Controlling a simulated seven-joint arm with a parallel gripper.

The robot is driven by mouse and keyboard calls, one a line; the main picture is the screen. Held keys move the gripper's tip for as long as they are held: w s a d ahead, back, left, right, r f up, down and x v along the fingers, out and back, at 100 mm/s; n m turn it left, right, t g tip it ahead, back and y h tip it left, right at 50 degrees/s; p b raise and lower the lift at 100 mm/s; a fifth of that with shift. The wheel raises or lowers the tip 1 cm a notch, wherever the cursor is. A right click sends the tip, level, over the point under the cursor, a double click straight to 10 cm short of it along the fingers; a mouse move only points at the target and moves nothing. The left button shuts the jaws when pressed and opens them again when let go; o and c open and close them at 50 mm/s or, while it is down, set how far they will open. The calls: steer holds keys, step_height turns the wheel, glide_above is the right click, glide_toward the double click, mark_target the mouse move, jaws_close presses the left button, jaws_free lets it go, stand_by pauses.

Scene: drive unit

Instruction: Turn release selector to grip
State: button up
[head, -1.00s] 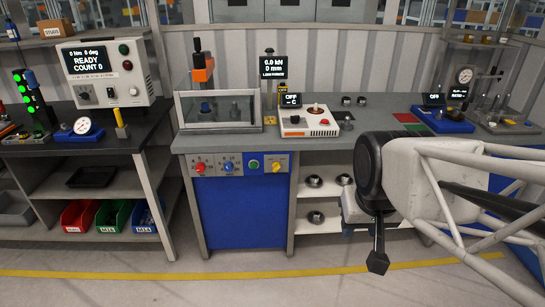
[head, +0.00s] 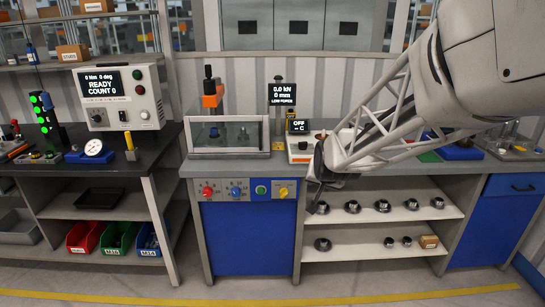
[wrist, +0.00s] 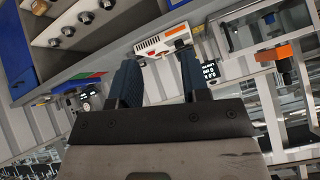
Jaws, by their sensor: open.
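A row of controls sits on the front panel under the press: a red knob (head: 208,191), a blue knob (head: 236,191), a green button (head: 261,190) and a yellow knob (head: 284,192). Their labels are too small to read, so I cannot tell which, if any, is the release selector. My gripper (head: 317,182) hangs right of the yellow knob, in front of the bench edge, apart from the knobs. In the wrist view my gripper (wrist: 160,68) has its two dark fingers spread, with nothing between them. The knobs are not clear there.
A white control box (head: 300,148) with an "OFF" display (head: 299,126) stands on the bench, partly behind my arm. The guarded press (head: 226,134) is left of it. Shelves below hold several metal parts (head: 352,207). The floor in front is clear.

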steer(key=w+a+f+m+t, duration=0.1)
steer(key=w+a+f+t, duration=0.1)
steer(key=w+f, duration=0.7)
steer(key=w+a+f+m+t, duration=0.25)
steer(key=w+f, duration=0.35)
steer(key=w, duration=0.8)
steer(key=w+a+f+t, duration=0.25)
steer(key=w+f, duration=0.35)
steer(key=f, duration=0.3)
steer(key=m+t, duration=0.2)
glide_toward(284, 196)
steer(key=shift+w+a+f+n, duration=0.1)
steer(key=shift+w+n, duration=0.05)
steer(key=shift+w, duration=0.45)
steer(key=shift+w+a+f+n, duration=0.1)
steer(key=shift+w, duration=0.5)
steer(key=shift+w+r, duration=0.1)
steer(key=shift+w, duration=3.75)
